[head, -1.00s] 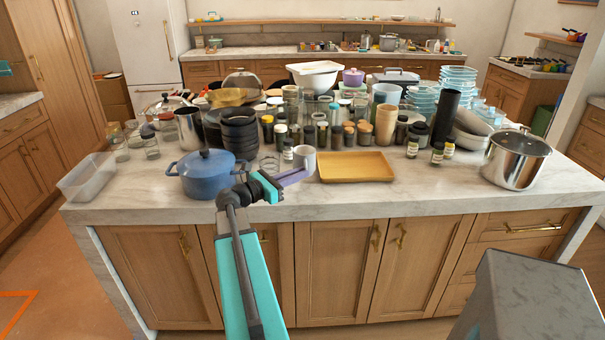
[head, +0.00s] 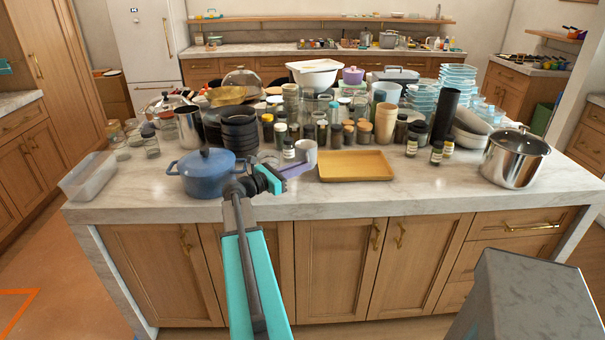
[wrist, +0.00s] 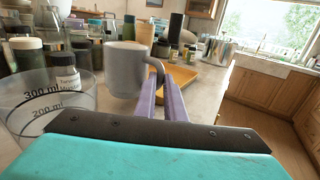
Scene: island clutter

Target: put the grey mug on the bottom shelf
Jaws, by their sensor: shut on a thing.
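The grey mug (head: 309,154) is at the front of the island, just behind and left of the yellow tray. In the wrist view the grey mug (wrist: 124,72) looks upright, with its handle toward my fingers. My gripper (head: 302,170) is shut on the mug at its handle side; its purple fingers (wrist: 163,95) reach the handle in the wrist view. I cannot tell whether the mug's base is clear of the counter. A wooden shelf (head: 270,20) runs along the back wall; I cannot tell whether it is the bottom shelf.
A yellow tray (head: 356,166) lies right of the mug, and a blue pot (head: 203,175) stands to the left. A clear measuring cup (wrist: 48,108) is close by in the wrist view. Jars, bowls and glasses crowd behind. The counter's front strip (head: 400,196) is clear.

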